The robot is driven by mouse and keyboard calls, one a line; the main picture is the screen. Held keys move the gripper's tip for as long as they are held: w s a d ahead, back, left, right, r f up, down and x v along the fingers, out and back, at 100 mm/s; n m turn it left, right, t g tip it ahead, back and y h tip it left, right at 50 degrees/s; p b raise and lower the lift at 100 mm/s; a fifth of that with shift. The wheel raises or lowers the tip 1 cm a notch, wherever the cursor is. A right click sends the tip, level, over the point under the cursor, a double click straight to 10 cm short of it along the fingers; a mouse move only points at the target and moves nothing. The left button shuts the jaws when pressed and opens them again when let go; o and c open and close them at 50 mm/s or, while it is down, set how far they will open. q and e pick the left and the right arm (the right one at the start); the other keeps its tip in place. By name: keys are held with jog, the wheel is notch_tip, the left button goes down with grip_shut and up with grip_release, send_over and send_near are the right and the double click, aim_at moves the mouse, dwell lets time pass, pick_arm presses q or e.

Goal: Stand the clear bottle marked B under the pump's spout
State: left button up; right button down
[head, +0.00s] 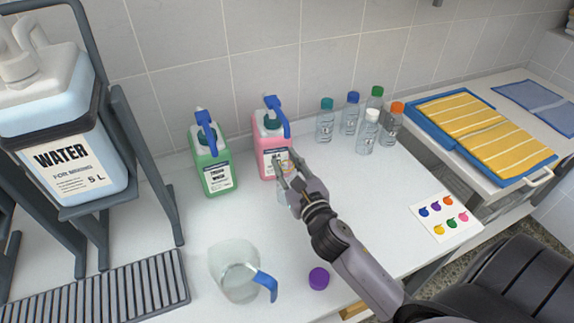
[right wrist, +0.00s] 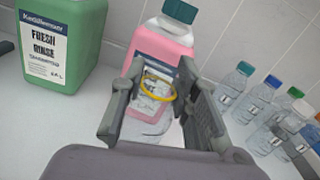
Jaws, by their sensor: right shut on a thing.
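My right gripper (head: 288,178) is shut on a clear bottle (head: 284,196), right in front of the pink jug (head: 268,150). In the right wrist view the bottle (right wrist: 146,129) sits between the fingers (right wrist: 160,95), with a yellow ring at its open top. Its mark cannot be read. The pink jug has a blue pump (head: 279,115), whose spout points toward the front right, above the gripper. A green jug (head: 212,172) with its own blue pump (head: 205,122) stands to the left. My left gripper is not in view.
Several capped clear bottles (head: 325,125) stand at the back right. A clear jug with a blue handle (head: 233,265) and a purple cap (head: 318,278) lie toward the front. A water container (head: 75,135) in a rack is left. A color card (head: 445,217) lies right.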

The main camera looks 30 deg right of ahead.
jog(key=c, duration=1.2)
grip_release()
jog(key=shift+f, duration=0.1)
jog(key=shift+s, duration=0.1)
jog(key=shift+s+a+b, duration=0.2)
jog(key=shift+s+b, duration=0.25)
jog(key=shift+s, duration=1.5)
jog(key=shift+s+a+b, duration=0.25)
jog(key=shift+s+b, duration=0.15)
jog(key=shift+s, duration=1.6)
jog(key=shift+s+a+b, duration=0.2)
jog(key=shift+s+b, duration=0.25)
jog(key=shift+s, duration=1.5)
